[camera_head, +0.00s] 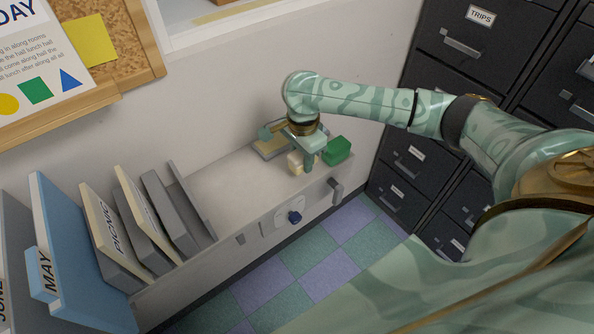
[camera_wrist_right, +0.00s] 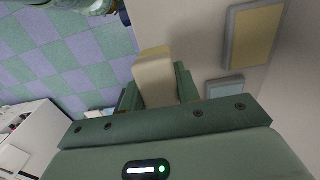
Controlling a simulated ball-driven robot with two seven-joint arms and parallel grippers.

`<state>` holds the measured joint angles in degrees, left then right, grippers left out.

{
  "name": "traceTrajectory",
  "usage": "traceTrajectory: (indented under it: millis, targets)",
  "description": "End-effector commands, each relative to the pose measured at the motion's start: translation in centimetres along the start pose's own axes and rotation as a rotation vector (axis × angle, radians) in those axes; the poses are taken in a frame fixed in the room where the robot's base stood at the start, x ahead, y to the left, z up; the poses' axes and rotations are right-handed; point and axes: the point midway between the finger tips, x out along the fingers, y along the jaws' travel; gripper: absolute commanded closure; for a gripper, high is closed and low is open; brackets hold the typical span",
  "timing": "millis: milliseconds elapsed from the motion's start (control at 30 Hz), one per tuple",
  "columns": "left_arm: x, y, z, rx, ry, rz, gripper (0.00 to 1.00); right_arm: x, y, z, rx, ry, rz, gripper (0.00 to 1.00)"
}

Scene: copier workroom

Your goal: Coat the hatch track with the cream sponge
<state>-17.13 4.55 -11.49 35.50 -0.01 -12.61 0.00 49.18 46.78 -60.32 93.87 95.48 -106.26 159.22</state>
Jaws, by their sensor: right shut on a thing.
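My right gripper (camera_head: 304,148) points down over the counter top and is shut on the cream sponge (camera_head: 296,163). In the right wrist view the cream sponge (camera_wrist_right: 156,80) sits between the two green fingers (camera_wrist_right: 156,90). Its far end face looks more tan. I cannot tell whether the sponge touches the counter. A tan strip (camera_head: 232,12) lies along the sill of the white-framed wall opening at the top of the head view; it may be the hatch track. My left gripper is not in view.
A green block (camera_head: 337,150) stands just right of the gripper. A grey-rimmed tray with a yellowish pad (camera_wrist_right: 228,45) and a pale blue one (camera_wrist_right: 226,88) lie beside it. Upright binders (camera_head: 115,235) fill the counter's left end. Dark filing cabinets (camera_head: 420,158) stand at right.

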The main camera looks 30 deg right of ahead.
Motion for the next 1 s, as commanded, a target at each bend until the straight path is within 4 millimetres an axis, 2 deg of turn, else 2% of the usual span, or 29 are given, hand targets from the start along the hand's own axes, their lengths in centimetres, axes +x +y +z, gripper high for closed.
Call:
traceTrajectory:
  millis: [33,167,267,400,733,767,833,1000]
  targets:
    - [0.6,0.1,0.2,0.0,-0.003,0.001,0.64,0.8,-0.4,0.0,0.002,0.0,0.0,0.93]
    - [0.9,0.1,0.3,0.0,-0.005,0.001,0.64,1.2,-1.0,0.0,0.001,0.0,-0.001,0.93]
    - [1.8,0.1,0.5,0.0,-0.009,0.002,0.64,2.3,-1.7,0.0,0.002,-0.001,0.0,0.93]
    - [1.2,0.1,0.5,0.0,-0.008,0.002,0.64,4.1,-1.6,0.0,0.0,0.0,0.0,0.93]
    - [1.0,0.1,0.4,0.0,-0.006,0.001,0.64,4.5,-1.6,0.0,0.0,0.002,-0.003,0.93]
    - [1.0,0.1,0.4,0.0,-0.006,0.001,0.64,4.5,-1.6,0.0,-0.001,0.001,-0.003,0.65]
    - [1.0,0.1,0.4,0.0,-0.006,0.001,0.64,4.6,-1.6,0.0,-0.001,0.001,-0.003,0.46]
    - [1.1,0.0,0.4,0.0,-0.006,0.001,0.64,4.6,-1.6,-0.1,-0.001,0.002,-0.003,0.46]
